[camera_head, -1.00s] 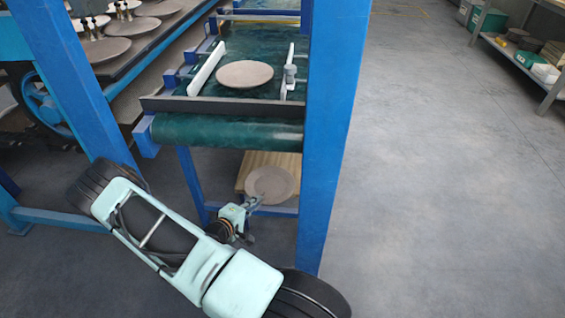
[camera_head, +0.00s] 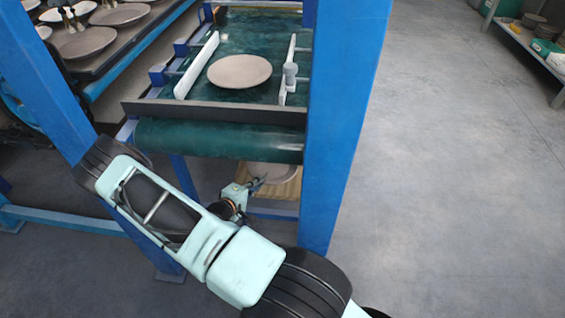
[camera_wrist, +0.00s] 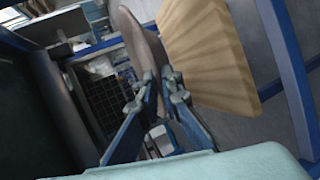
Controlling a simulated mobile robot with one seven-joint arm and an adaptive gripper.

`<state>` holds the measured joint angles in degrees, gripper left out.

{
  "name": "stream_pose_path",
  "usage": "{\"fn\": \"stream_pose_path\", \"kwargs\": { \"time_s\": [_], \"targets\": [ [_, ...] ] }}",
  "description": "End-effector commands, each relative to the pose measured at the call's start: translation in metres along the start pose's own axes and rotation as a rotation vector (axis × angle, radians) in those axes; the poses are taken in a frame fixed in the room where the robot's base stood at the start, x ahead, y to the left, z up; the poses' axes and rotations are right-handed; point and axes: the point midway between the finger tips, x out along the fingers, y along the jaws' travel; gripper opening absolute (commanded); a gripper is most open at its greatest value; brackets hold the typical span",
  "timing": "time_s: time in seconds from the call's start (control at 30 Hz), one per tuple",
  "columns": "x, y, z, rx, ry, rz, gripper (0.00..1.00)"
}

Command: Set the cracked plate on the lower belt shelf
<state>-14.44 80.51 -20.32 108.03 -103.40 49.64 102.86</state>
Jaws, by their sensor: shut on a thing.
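My gripper (camera_head: 256,184) is shut on the rim of a grey-brown plate (camera_head: 272,174), below the green belt's front roller. The roller hides the plate's far part in the head view; I cannot make out a crack. In the wrist view the fingers (camera_wrist: 159,84) pinch the plate (camera_wrist: 143,38), seen nearly edge-on. The lower shelf, a pale wooden board (camera_head: 288,188), lies under the plate. In the wrist view the board (camera_wrist: 205,52) is close beside the plate's face; whether they touch I cannot tell.
Another plate (camera_head: 240,71) lies on the green upper belt (camera_head: 262,40) between white guide rails. A blue post (camera_head: 345,120) stands close on the right, and the roller (camera_head: 220,140) is just above my gripper. Several plates are at upper left.

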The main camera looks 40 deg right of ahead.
Motion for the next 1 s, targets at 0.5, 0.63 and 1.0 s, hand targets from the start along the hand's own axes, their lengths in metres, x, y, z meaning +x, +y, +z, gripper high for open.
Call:
{"fn": "stream_pose_path", "kwargs": {
  "time_s": [0.5,0.63,1.0],
  "targets": [
    [0.083,-0.006,-0.020,0.003,-0.002,0.006,0.00],
    [0.115,-0.018,-0.027,0.001,0.000,0.004,0.00],
    [0.157,-0.038,-0.037,0.001,0.000,0.004,0.00]
  ]
}}
